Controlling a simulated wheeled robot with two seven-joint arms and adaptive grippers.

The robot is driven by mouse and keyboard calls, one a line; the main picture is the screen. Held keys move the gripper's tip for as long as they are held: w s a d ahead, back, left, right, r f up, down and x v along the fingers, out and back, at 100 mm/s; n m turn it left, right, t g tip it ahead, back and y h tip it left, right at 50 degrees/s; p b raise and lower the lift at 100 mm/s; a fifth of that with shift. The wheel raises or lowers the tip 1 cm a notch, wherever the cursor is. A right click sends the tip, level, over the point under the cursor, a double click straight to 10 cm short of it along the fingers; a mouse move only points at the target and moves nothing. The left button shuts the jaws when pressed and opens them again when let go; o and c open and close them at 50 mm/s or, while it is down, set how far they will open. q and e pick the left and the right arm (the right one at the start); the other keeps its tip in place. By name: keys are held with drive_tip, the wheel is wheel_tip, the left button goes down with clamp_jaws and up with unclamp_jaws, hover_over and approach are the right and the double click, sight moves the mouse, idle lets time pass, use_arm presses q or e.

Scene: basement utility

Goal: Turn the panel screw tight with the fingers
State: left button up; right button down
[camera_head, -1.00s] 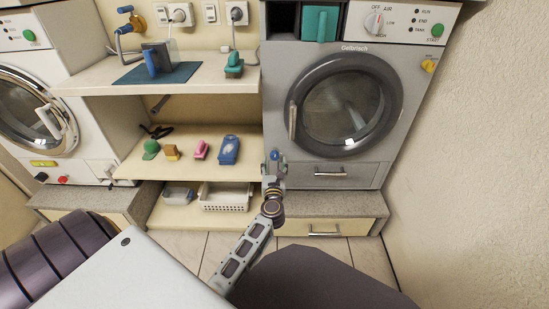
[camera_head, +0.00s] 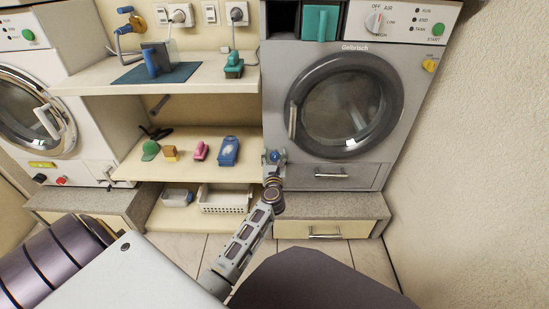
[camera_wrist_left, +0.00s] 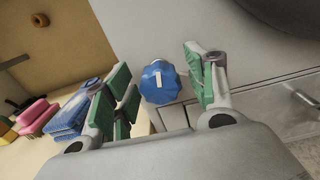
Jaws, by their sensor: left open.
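The panel screw is a blue faceted knob with a white mark on its face; in the left wrist view the knob (camera_wrist_left: 160,84) stands on the grey front of the dryer. In the head view the small blue knob (camera_head: 275,155) is at the lower left of the dryer, at the gripper's tip. My left gripper (camera_head: 272,158) is open. In the left wrist view its green-padded fingers (camera_wrist_left: 157,66) are on either side of the knob, with a visible gap on each side. My right gripper is not in view.
The grey dryer (camera_head: 385,150) has a drawer handle (camera_head: 330,175) right of the knob. Left of it, a shelf (camera_head: 200,172) holds a blue sponge-like item (camera_head: 228,151), a pink item (camera_head: 200,150) and other small things. A white basket (camera_head: 224,200) sits below.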

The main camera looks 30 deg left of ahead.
use_arm(q)
drive_tip(key=shift+c, duration=0.5)
drive_tip(key=c, duration=1)
drive_tip(key=shift+o, duration=0.2)
drive_tip(key=shift+m+p, duration=0.3)
